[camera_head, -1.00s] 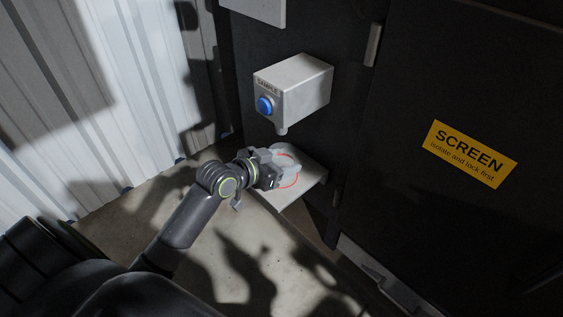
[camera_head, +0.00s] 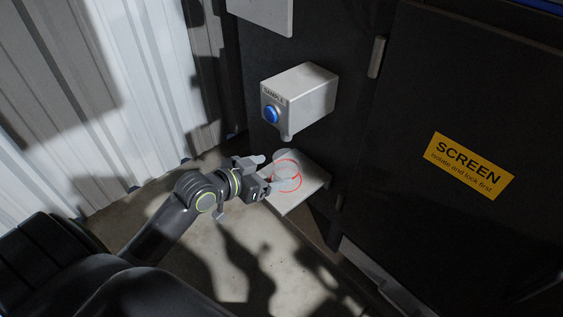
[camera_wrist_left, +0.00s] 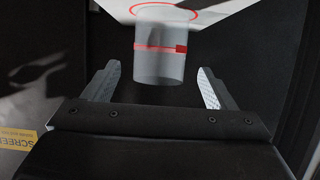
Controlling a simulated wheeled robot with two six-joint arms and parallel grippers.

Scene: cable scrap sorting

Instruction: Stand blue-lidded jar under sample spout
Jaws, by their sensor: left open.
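A clear, greyish jar (camera_head: 284,159) stands on the pale shelf (camera_head: 312,186) below the spout (camera_head: 287,137) of the sample box (camera_head: 308,98). A red ring (camera_head: 299,188) on the shelf shows around the jar's foot. In the left wrist view the jar (camera_wrist_left: 158,67) has a red band with a darker red patch; I see no blue lid. My left gripper (camera_head: 272,172) is open, its fingers just left of and in front of the jar. In the wrist view the fingertips (camera_wrist_left: 158,68) lie either side of it with gaps. My right gripper is out of view.
The sample box has a blue button (camera_head: 271,114) on its front. A dark machine wall with a yellow SCREEN sign (camera_head: 469,166) stands behind and right. A white corrugated wall (camera_head: 100,90) is at the left. Bare floor (camera_head: 235,255) lies below the shelf.

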